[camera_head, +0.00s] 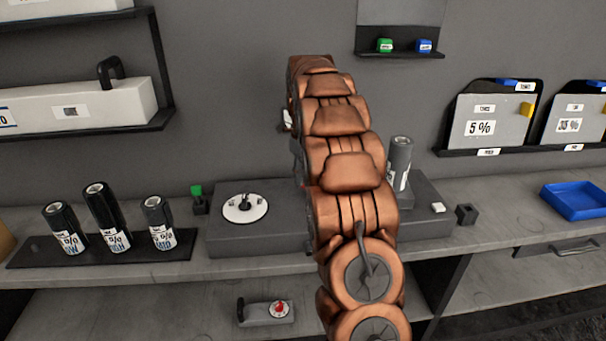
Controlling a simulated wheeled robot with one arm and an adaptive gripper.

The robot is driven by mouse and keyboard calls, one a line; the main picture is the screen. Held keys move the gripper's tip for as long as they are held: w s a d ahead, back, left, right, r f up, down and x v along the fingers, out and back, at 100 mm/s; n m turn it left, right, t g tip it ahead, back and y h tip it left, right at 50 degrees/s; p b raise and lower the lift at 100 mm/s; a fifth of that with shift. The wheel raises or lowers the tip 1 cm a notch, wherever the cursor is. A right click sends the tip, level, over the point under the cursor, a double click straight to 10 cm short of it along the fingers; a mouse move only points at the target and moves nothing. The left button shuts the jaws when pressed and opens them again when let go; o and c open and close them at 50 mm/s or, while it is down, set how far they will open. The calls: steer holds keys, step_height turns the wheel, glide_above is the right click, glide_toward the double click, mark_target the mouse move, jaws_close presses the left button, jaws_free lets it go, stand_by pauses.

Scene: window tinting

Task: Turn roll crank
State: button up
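My copper-coloured arm rises through the middle of the view and covers part of the bench. My gripper is hidden behind the arm, so its fingers do not show. A wide grey unit (222,238) sits on the bench behind the arm. On its left part is a round white dial (232,213) with a small dark handle, which may be the roll crank; I cannot tell for sure. A grey roll (400,158) stands upright on the unit just right of the arm. Nothing visible touches the dial.
Several labelled rolls (106,218) stand on a dark tray (30,258) at left. A green-topped block (198,200) stands beside the unit. A blue tray (574,200) lies at right. A small box with a red knob (279,309) sits below. Wall shelves (440,54) hang behind.

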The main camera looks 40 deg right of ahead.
steer(key=o, duration=0.4)
steer(key=shift+r, duration=0.1)
steer(key=shift+r, duration=3.65)
